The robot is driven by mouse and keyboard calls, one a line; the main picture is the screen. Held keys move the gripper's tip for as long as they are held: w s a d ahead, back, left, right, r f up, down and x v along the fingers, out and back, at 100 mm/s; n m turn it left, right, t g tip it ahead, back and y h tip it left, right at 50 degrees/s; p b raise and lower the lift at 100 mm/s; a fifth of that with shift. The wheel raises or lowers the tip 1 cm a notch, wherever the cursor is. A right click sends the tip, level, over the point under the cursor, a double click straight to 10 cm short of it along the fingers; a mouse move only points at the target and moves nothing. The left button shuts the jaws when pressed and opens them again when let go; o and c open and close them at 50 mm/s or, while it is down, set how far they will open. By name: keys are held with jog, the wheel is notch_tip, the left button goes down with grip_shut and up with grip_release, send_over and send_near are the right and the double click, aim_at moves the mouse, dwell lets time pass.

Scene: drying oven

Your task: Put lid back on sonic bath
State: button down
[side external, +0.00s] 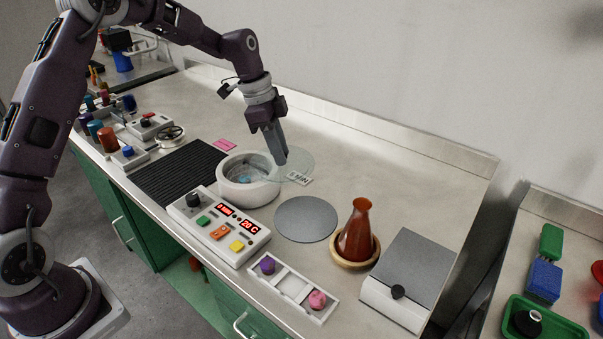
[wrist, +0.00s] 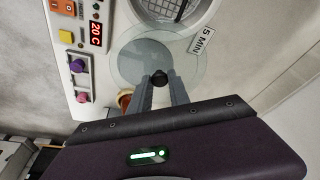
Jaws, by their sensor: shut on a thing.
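The sonic bath is a round white tub (side external: 245,196) on the bench, uncovered, with a small blue thing inside; its rim shows at the top of the wrist view (wrist: 208,14). The lid is a clear glass disc (side external: 301,161) with a black knob (wrist: 159,77). My gripper (side external: 281,160) is shut on the knob, with the fingers on either side of it in the wrist view. The lid hangs level above the bench, to the right of the tub, slightly overlapping its right edge in the picture. My fingers hide the knob in the side view.
A control box (side external: 217,232) with lit displays stands in front of the tub. A grey disc (side external: 306,219) lies flat at its right.

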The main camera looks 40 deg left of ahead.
jog(key=s+a+r+n, duration=0.1)
jog(key=a+r+n, duration=0.15)
jog(key=a, duration=0.85)
jog(key=shift+t, duration=0.3)
jog(key=shift+s+d+f, duration=0.1)
jog(key=shift+f, duration=1.55)
jog(key=shift+s+f, duration=0.1)
jog(key=shift+f, duration=1.55)
jog(key=shift+f, duration=0.15)
jog(key=c, duration=0.7)
grip_release()
jog(key=shift+o, duration=0.2)
notch_tip(320, 180, up, 7)
